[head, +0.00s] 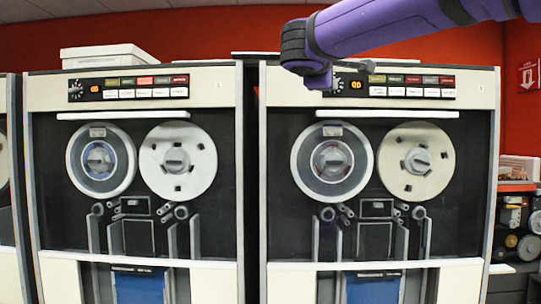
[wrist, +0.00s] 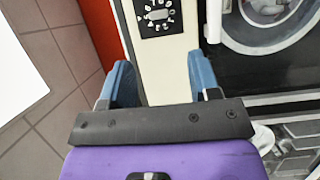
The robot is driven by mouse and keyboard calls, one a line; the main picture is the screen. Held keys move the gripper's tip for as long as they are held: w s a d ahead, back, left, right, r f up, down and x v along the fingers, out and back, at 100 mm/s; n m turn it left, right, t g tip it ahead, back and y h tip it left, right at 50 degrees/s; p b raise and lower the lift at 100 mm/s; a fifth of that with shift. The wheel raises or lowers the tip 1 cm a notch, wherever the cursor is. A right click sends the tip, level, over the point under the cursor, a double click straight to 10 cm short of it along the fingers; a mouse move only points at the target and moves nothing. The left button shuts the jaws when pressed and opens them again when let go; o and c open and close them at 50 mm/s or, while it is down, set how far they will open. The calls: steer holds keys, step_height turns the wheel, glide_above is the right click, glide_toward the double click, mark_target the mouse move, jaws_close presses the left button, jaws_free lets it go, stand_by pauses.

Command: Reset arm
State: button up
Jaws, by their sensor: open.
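My purple arm (head: 390,25) reaches in from the upper right of the head view and ends in front of the right-hand tape machine's top panel. My gripper (wrist: 160,75) shows in the wrist view with its two blue fingers wide apart and nothing between them. Behind the fingers is a cream panel strip with a black dial (wrist: 159,17). In the head view the fingertips are small and partly hidden by the wrist, close to the dial of the right-hand machine. I cannot tell whether they touch the panel.
Two tape machines stand side by side, the left one (head: 130,100) and the right one (head: 400,104), each with two reels. A white box (head: 103,56) sits on top of the left one. More equipment (head: 517,225) stands at the far right. The wall (head: 200,35) is red.

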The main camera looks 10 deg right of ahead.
steer(key=s+d+f+m+g+y, duration=0.2)
steer(key=s+f+m+g+y, duration=0.2)
steer(key=s+f, duration=1.1)
steer(key=s+d+f+m+g+y, duration=0.2)
steer(key=s+f+m+g+y, duration=0.3)
steer(key=s+f, duration=0.9)
step_height(320, 180, down, 7)
steer(key=shift+s+r+m+y, duration=0.1)
steer(key=shift+s+m+y, duration=0.3)
steer(key=shift+m+y, duration=0.45)
steer(key=shift+d, duration=0.1)
